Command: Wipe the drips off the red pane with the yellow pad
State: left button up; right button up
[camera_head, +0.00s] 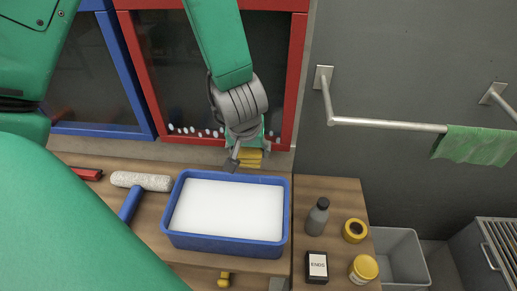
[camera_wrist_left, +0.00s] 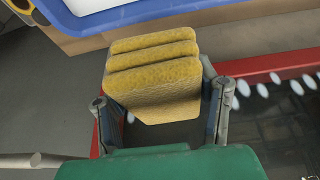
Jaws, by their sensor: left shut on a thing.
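My left gripper (camera_head: 244,148) is shut on the yellow pad (camera_head: 250,158), just in front of the lower edge of the red pane (camera_head: 300,58). In the left wrist view the pad (camera_wrist_left: 153,85) sits between the two fingers of the gripper (camera_wrist_left: 160,105), its ridged side showing. The red pane's dark glass carries a row of white drips (camera_head: 196,130) low down, left of the gripper; they also show in the wrist view (camera_wrist_left: 270,88). I cannot tell whether the pad touches the glass. My right gripper is not in view.
A blue tray (camera_head: 287,215) of white liquid or foam stands on the wooden bench below. A paint roller (camera_head: 140,181) lies left of it. A grey bottle (camera_head: 317,216), yellow tape (camera_head: 354,230) and an ENDS box (camera_head: 317,267) stand right. A rail (camera_head: 390,125) holds a green cloth (camera_head: 475,145).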

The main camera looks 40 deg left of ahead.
pick_arm(q)
jog(key=shift+a+r, duration=0.1)
jog(key=shift+a, duration=0.3)
jog(key=shift+s+d+r, duration=0.1)
jog(key=shift+s+r, duration=0.05)
jog(key=shift+s, duration=0.05)
jog(key=shift+d+r, duration=0.2)
jog(key=shift+d, duration=0.35)
jog(key=shift+s+a, duration=0.2)
jog(key=shift+a, duration=0.1)
jog(key=s+a, duration=0.4)
jog(key=a, duration=0.5)
jog(key=shift+s+a+p, duration=0.15)
jog(key=shift+s+p, duration=0.2)
jog(key=shift+p, duration=0.1)
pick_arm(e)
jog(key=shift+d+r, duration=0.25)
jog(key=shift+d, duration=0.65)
